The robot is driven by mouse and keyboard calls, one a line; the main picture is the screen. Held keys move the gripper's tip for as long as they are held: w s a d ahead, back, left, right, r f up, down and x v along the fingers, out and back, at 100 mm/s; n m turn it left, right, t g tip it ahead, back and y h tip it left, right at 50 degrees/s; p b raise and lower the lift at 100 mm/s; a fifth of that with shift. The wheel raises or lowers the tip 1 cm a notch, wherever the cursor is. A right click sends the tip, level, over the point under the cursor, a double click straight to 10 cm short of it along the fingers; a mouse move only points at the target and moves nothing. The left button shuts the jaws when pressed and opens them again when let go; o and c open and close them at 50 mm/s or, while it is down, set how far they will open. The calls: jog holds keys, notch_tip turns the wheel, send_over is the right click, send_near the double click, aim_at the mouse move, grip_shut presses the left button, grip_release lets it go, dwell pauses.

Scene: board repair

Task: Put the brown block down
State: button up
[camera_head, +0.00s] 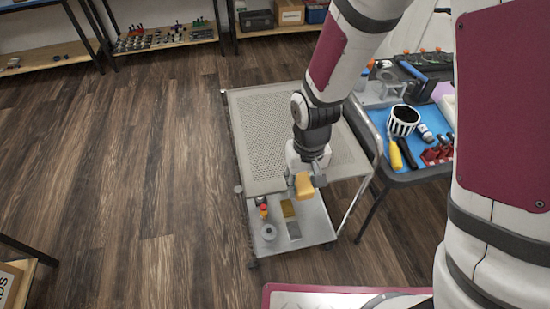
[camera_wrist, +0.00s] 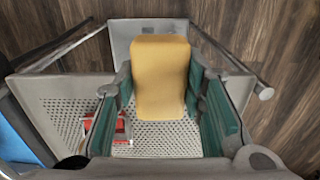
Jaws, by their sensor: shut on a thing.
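The brown block, a yellow-brown piece with rounded edges (camera_head: 304,187), is held in my gripper (camera_head: 306,180), near the front end of the grey cart (camera_head: 262,115). In the wrist view the block (camera_wrist: 160,75) fills the space between the green-padded jaws (camera_wrist: 165,95), touched from both sides. Its underside is hidden from the wrist view. From the head view I cannot tell exactly how high it is above the cart.
In the wrist view a red part (camera_wrist: 122,128) shows by the left jaw. A tool tray (camera_head: 412,177) stands right.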

send_over(275, 162)
jog(key=shift+f, duration=0.65)
jog(key=shift+f+b, duration=0.3)
jog(key=shift+f, duration=1.45)
jog(key=shift+f+b, duration=0.3)
jog(key=shift+f, duration=0.2)
jog(key=o, duration=1.2)
jog(key=shift+s+f, duration=0.1)
jog(key=shift+f, duration=0.15)
jog(key=shift+r, duration=0.25)
